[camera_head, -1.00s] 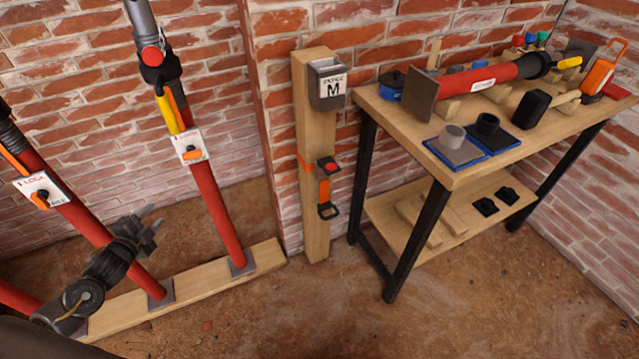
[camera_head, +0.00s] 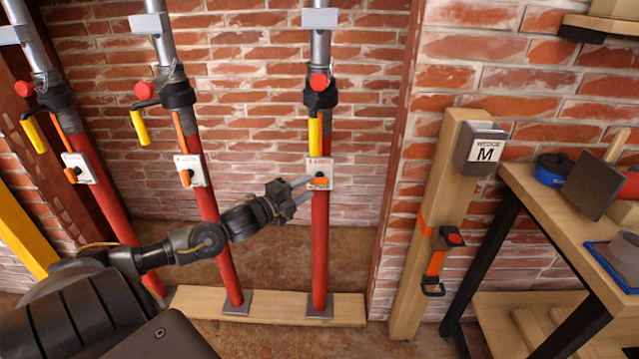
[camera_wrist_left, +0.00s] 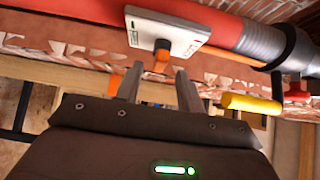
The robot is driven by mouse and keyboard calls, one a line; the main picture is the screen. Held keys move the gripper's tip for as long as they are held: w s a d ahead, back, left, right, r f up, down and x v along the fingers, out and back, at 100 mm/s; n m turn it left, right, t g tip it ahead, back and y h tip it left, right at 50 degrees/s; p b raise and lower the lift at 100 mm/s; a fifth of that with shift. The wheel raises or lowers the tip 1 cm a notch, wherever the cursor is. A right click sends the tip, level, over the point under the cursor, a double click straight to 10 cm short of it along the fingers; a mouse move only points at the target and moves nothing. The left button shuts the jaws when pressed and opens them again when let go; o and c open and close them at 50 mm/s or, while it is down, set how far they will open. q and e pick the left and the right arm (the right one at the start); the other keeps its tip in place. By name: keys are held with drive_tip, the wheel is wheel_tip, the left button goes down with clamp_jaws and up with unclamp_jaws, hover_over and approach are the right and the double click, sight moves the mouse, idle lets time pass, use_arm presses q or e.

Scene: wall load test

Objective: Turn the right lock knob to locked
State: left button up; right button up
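The right lock knob (camera_head: 320,182) is a small orange knob on a white label plate (camera_head: 319,165) on the rightmost red prop (camera_head: 320,240). It also shows in the left wrist view (camera_wrist_left: 162,56). The label is too small to read for the knob's setting. My left gripper (camera_head: 302,190) is just left of the knob, its fingers pointing at it. In the left wrist view my left gripper (camera_wrist_left: 158,82) has its fingers apart and empty, with the knob just beyond and between the tips. Contact cannot be told. My right gripper is not in view.
Two similar red props stand to the left, with a middle knob (camera_head: 186,178) and a left knob (camera_head: 72,175). A yellow handle (camera_head: 315,133) hangs above the right plate. A wooden post (camera_head: 430,220) and a workbench (camera_head: 548,210) stand to the right. A timber sill (camera_head: 270,307) lies below.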

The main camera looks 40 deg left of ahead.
sight(315, 183)
use_arm(q)
drive_tip(key=w, duration=0.4)
drive_tip(key=shift+w+d, duration=0.25)
drive_tip(key=shift+d, duration=0.05)
drive_tip(key=shift+w+d, duration=0.1)
drive_tip(key=shift+w, duration=0.4)
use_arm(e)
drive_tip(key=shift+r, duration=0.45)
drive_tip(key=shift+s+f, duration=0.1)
use_arm(q)
drive_tip(key=c, duration=0.8)
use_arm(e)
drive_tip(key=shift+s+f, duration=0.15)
